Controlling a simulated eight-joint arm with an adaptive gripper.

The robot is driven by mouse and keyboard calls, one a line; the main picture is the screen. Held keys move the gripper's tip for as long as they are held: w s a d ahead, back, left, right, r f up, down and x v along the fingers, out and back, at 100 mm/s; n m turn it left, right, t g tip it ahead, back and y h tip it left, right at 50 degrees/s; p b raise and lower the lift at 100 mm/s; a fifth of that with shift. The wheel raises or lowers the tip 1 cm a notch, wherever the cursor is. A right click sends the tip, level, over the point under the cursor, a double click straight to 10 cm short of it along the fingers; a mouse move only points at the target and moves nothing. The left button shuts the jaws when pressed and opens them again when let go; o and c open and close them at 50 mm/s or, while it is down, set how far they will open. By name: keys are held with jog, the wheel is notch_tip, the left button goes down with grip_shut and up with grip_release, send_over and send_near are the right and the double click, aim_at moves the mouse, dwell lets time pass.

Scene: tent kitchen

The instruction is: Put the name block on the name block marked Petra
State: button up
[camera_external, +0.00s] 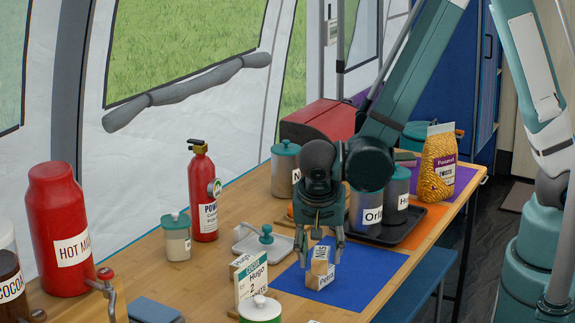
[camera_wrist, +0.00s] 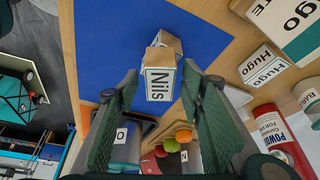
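A wooden block with the white label Nils (camera_external: 320,255) sits on top of the block marked Petra (camera_external: 320,278), turned at a slight angle to it. The Petra block stands on the blue mat (camera_external: 373,266). My gripper (camera_external: 321,263) points down with one finger on each side of the Nils block. In the wrist view, the Nils block (camera_wrist: 160,82) is between the fingertips (camera_wrist: 158,73), with a gap visible on each side, so my gripper looks open. The Petra block's label is hidden in the wrist view; part of a wooden block shows behind Nils.
Left of the mat stand a Hugo box (camera_external: 252,280) and Hugo blocks (camera_wrist: 264,68). A white tray (camera_external: 262,246) with a green-knobbed object is behind. Canisters (camera_external: 397,190) on a dark tray stand right of my gripper. A red extinguisher (camera_external: 203,205) stands further back.

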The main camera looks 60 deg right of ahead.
jog(key=shift+r, duration=0.15)
jog(key=p+v, duration=0.2)
jog(key=v, duration=1)
jog(key=shift+p, duration=0.35)
jog(key=shift+s, duration=0.1)
dwell(0.6)
jog(key=s+d+r+n+t+y, duration=0.2)
jog(key=s+d+r+n, duration=0.3)
jog(key=d+r, duration=0.4)
jog(key=s+d+r+n+t+y, duration=0.2)
jog(key=s+d+r+n, duration=0.4)
jog(key=d, duration=0.5)
jog(key=shift+d+r+n+t, duration=0.35)
jog(key=shift+r+n+t, duration=0.45)
jog(key=shift+r+n, duration=0.8)
jog(key=shift+s+r+m, duration=0.1)
jog(key=shift+r+m, duration=0.15)
jog(key=shift+m, duration=0.05)
